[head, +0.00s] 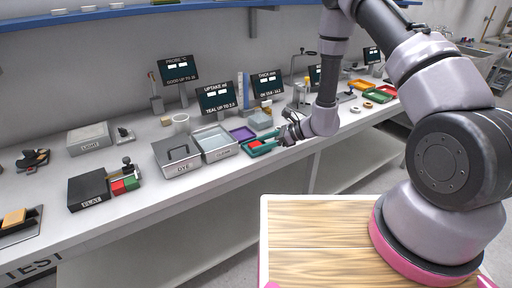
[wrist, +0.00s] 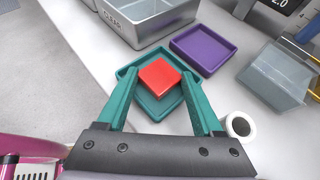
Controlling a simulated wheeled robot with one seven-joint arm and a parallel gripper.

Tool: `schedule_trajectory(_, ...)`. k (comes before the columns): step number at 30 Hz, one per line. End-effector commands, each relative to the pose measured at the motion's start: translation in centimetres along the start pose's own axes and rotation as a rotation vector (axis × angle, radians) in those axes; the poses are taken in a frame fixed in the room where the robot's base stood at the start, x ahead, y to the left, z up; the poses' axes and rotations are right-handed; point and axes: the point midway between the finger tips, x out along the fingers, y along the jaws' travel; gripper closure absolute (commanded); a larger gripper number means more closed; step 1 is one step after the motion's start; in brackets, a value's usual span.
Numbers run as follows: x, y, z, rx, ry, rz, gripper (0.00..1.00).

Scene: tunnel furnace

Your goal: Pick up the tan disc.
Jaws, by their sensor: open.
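My gripper (head: 285,136) is open in the wrist view (wrist: 160,76), with its teal fingers on either side of a red square block (wrist: 159,76). The block lies in a teal tray (wrist: 158,107); I cannot tell whether the fingers touch it. In the head view, a small pale tan round piece (head: 356,109) lies on the bench to the right of my arm, well away from my gripper. A browner round piece (head: 367,105) lies beside it. They are too small to tell which is the tan disc. Neither shows in the wrist view.
Green (head: 380,95) and orange (head: 361,85) trays stand near the round pieces. Sign screens line the bench's back.

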Motion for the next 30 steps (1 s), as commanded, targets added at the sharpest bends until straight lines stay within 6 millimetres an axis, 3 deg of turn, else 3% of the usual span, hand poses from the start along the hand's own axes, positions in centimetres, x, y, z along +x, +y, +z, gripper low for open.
schedule_trajectory(2, 0.0, 0.0, 0.0, 0.0, 0.0, 0.0, 0.32)
schedule_trajectory(7, 0.0, 0.0, 0.0, 0.0, 0.0, 0.0, 0.97)
schedule_trajectory(8, 0.0, 0.0, 0.0, 0.0, 0.0, 0.0, 1.0)
schedule_trajectory(20, -0.6, -0.1, 1.0, -0.002, -0.001, 0.0, 1.0)
schedule_trajectory(30, -3.5, -0.1, 6.3, -0.004, -0.001, -0.001, 1.0)
